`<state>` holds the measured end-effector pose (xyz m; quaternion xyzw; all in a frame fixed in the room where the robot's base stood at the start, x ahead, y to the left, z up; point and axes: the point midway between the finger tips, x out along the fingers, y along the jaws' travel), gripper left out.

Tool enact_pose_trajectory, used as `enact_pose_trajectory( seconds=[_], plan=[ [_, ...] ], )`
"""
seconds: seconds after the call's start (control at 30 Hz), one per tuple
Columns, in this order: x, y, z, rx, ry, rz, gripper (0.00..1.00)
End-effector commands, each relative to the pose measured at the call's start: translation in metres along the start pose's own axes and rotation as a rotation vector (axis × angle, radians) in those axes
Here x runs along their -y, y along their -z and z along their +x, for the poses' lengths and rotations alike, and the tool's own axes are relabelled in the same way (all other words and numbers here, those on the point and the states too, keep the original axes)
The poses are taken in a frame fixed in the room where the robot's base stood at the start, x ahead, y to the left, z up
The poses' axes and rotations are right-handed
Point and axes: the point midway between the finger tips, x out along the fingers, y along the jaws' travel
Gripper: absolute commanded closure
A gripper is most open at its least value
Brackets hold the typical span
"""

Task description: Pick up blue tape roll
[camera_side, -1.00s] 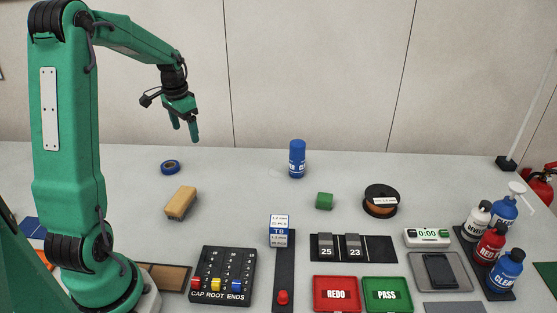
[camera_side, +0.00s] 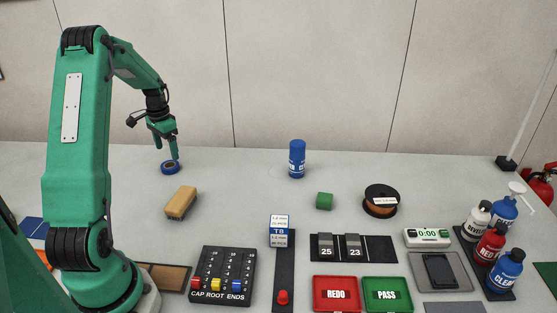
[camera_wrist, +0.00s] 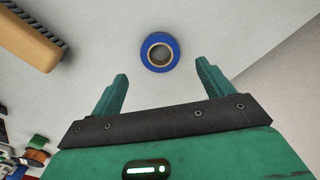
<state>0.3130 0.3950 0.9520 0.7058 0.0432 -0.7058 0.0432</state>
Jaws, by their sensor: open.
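The blue tape roll (camera_side: 170,168) lies flat on the grey table at the back left in the side view. In the wrist view the tape roll (camera_wrist: 146,52) is a blue ring with a tan core, just beyond the fingertips and between their lines. My gripper (camera_side: 167,154) is open and points down, close above the tape roll. In the wrist view its two green fingers (camera_wrist: 162,72) are spread apart with nothing between them. I cannot tell from the side view whether a fingertip touches the roll.
A wooden brush (camera_side: 181,203) lies in front of the roll, also at the upper left of the wrist view (camera_wrist: 28,38). The table between can and roll is clear.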

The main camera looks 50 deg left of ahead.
Motion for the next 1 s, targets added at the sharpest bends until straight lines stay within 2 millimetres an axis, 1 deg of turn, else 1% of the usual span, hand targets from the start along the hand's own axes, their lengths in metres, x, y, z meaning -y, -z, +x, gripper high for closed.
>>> enact_pose_trajectory(
  seconds=[0.1, 0.37, 0.47, 0.7, 0.8, 1.0],
  plan=[
    [0.0, 0.0, 0.007, 0.001, -0.001, 0.0, 0.2],
    [0.0, 0.0, 0.011, 0.001, -0.001, 0.0, 0.2],
    [0.0, -0.001, 0.018, 0.001, -0.001, 0.0, 0.2],
    [0.001, -0.002, 0.046, 0.002, -0.002, 0.0, 0.2],
    [0.001, -0.002, 0.054, 0.001, -0.001, 0.0, 0.2],
    [0.001, -0.002, 0.059, 0.0, 0.0, 0.0, 0.2]
  ],
)
